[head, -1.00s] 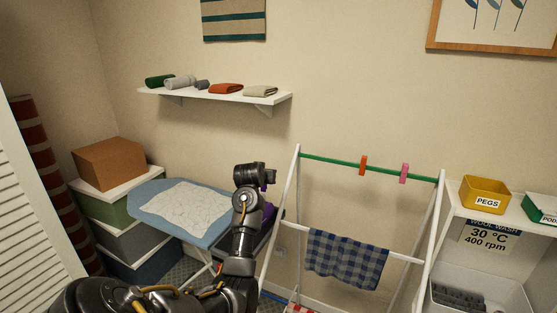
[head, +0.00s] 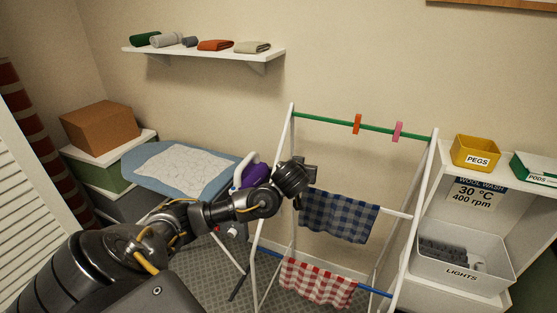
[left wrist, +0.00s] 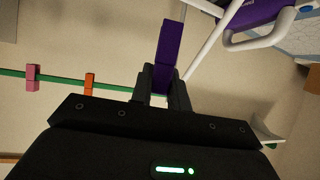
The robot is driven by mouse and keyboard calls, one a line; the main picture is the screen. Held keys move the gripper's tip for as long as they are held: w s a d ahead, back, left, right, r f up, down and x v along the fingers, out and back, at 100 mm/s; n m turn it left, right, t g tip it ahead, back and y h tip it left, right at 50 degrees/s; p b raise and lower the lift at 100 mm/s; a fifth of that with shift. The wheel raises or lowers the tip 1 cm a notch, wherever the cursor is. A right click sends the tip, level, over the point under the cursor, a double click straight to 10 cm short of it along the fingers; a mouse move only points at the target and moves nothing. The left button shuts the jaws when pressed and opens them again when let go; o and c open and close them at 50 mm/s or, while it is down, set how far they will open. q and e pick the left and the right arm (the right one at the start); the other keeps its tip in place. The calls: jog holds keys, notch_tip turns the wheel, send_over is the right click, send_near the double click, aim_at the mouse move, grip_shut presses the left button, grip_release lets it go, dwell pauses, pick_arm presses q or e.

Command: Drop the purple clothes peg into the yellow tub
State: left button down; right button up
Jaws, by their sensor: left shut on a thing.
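The purple clothes peg (left wrist: 168,42) shows in the left wrist view, gripped upright between the fingers of my left gripper (left wrist: 164,85). In the head view my left gripper (head: 308,172) is in front of the drying rack, near the upper left of the blue checked cloth; the peg cannot be made out there. The yellow tub (head: 475,154), labelled PEGS, stands on the white shelf unit at the right, well to the right of my left gripper. My right gripper is not in view.
The drying rack (head: 428,165) stands between my left gripper and the tub. Its green rail carries an orange peg (head: 357,124) and a pink peg (head: 398,131). A green-and-white box (head: 537,170) is right of the tub. A purple iron (head: 254,176) is on the ironing board (head: 222,167).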

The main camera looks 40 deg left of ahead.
pick_arm(q)
jog(key=s+d+m+h+b, duration=0.1)
jog(key=d+m+h+b, duration=0.1)
jog(key=d, duration=0.5)
jog(key=s+d+r+m+t+h+b, duration=0.1)
jog(key=s+d+m+h+b, duration=0.1)
jog(key=d+b, duration=0.2)
jog(key=s+d+r+m+h+b, duration=0.1)
jog(key=d+b, duration=0.3)
jog(key=d, duration=0.6)
jog(key=shift+s+m+t+h, duration=0.3)
jog(key=shift+s+m+h, duration=0.2)
jog(key=shift+s, duration=0.15)
